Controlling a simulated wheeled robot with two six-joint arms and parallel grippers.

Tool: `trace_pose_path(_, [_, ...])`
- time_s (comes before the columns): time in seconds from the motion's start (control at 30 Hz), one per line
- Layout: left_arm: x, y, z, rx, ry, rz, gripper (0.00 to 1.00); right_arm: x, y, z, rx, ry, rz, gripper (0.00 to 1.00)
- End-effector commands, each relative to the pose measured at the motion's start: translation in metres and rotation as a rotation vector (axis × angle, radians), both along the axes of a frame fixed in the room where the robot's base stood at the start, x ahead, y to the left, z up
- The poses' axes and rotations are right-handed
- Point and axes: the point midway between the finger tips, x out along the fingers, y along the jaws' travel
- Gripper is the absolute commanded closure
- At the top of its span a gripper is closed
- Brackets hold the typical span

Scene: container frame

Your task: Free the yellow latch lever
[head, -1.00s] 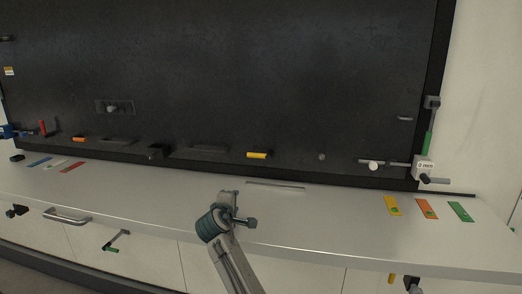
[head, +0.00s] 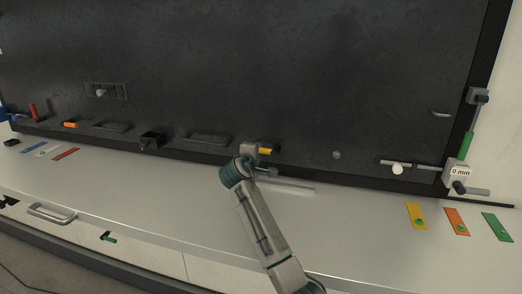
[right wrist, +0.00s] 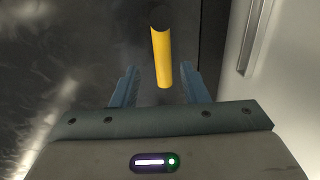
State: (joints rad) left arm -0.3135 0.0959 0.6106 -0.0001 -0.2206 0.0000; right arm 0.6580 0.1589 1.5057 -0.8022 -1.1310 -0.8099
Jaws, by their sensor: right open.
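The yellow latch lever (head: 265,150) is a short bar low on the black panel, right of the middle. The fingers stand apart on either side and I see no clear contact. My left gripper is not in view.
The black panel (head: 250,70) rises behind a grey ledge (head: 140,175). A gauge block marked 0 mm (head: 459,172) and a white knob (head: 397,169) sit to the right. An orange lever (head: 70,125) and recessed grips (head: 208,138) are to the left.

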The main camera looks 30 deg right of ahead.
Motion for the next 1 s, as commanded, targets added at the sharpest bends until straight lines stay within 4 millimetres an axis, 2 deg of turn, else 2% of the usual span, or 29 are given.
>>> trace_pose_path(0.13, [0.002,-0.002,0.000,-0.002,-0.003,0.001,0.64,0.017,-0.022,-0.005,-0.002,0.001,-0.002,0.60])
trace_pose_path(0.3, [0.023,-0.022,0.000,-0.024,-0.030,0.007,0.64,0.030,-0.034,-0.009,-0.001,0.000,0.000,0.60])
trace_pose_path(0.4, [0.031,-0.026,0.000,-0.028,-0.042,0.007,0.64,0.032,-0.038,-0.009,-0.001,-0.001,0.000,0.60])
trace_pose_path(0.67, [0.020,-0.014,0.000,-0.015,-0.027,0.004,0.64,0.033,-0.039,-0.010,-0.001,-0.001,0.000,0.60])
trace_pose_path(0.9, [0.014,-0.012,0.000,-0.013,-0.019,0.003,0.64,0.033,-0.039,-0.010,0.000,0.000,0.000,1.00])
trace_pose_path(1.0, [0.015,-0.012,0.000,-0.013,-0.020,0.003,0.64,0.033,-0.039,-0.010,0.000,0.000,0.000,1.00])
